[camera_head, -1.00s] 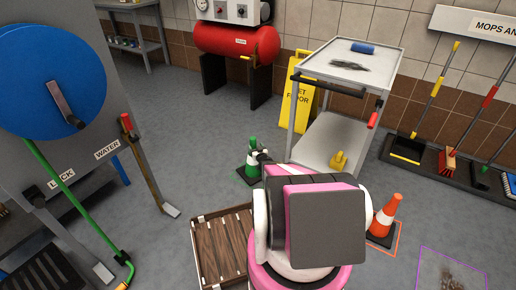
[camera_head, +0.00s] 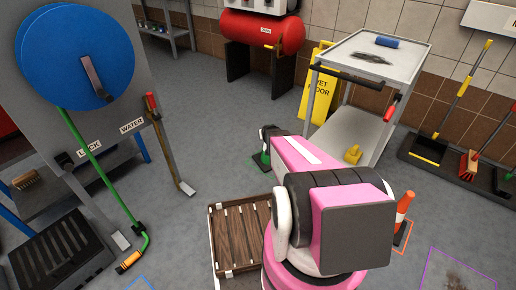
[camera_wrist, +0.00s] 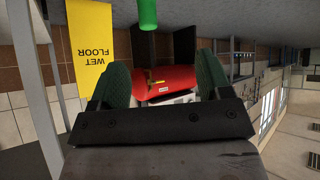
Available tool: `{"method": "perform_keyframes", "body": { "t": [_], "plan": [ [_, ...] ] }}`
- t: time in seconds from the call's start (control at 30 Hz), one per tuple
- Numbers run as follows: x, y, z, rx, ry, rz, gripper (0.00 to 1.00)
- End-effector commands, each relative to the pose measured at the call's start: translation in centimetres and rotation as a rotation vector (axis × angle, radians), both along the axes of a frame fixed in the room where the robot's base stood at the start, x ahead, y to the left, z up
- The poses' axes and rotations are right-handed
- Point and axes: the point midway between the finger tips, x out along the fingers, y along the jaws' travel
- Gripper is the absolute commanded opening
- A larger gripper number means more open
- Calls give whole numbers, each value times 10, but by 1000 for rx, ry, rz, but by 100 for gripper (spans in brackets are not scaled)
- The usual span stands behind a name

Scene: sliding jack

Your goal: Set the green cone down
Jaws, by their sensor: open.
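The green cone (camera_head: 260,160) is on the floor behind my arm in the head view. Only a small part of it shows there; my arm hides the rest. In the upside-down wrist view, its rounded green top (camera_wrist: 148,14) pokes in from the upper edge. My gripper (camera_wrist: 160,75) is open, with its two green-padded fingers spread wide and nothing between them. The cone's top appears apart from both fingers. In the head view the fingertips are hard to make out.
A wooden pallet (camera_head: 212,246) lies left of my base. A grey trolley (camera_head: 347,128) and yellow wet-floor sign (camera_head: 318,88) stand behind. An orange cone (camera_head: 403,207) is right of my arm. The hose-reel panel (camera_head: 120,90) stands left; open floor lies between.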

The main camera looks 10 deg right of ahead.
Motion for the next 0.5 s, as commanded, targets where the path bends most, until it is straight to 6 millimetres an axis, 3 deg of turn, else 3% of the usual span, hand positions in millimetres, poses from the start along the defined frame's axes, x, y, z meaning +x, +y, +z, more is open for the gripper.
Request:
{"method": "perform_keyframes", "body": {
  "t": [0.03, 0.3, 0.4, 0.5],
  "plan": [
    [-29, 14, 23, 7, 76, 0, 72],
    [-155, 76, 97, 68, 511, 34, 72],
    [-198, 94, 120, 90, 644, 60, 72],
    [-228, 106, 136, 105, 741, 84, 72]
  ]
}}
